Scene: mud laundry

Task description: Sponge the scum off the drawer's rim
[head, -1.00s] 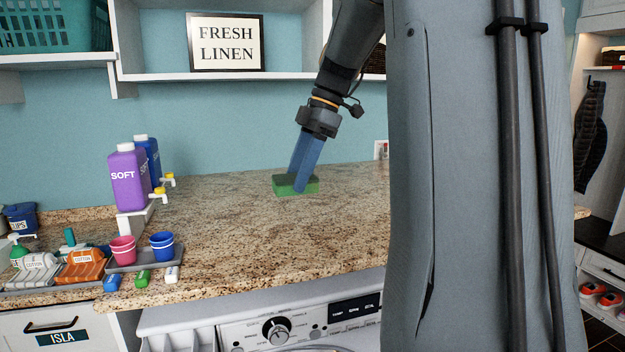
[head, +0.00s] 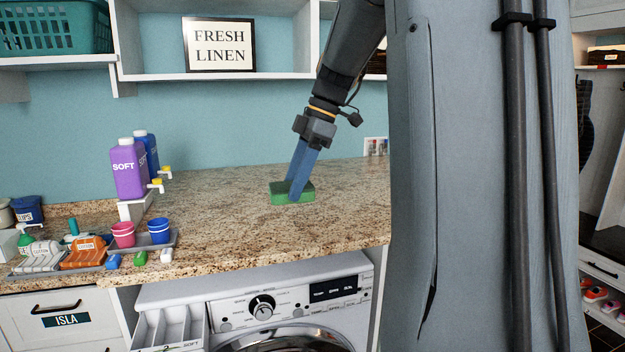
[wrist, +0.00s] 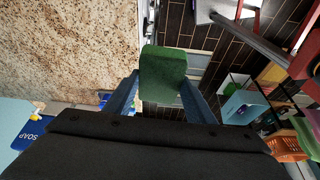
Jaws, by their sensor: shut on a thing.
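My gripper (head: 299,180) is shut on a green sponge (head: 292,194) and holds it over the granite counter, above the washer. In the wrist view the sponge (wrist: 163,68) sits between my two blue fingers. The washer's detergent drawer (head: 168,328) is pulled out at the left of its front panel, with compartments showing and SOFT lettering at the front. The sponge is up and to the right of the drawer, apart from it. Scum on the rim is too small to make out.
The granite counter (head: 240,235) has clear room in its middle. A purple SOFT bottle (head: 129,170) and a blue one stand on a riser at left. A tray (head: 100,262) holds cups, cloths and a green bottle. The washer (head: 290,305) stands below the counter.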

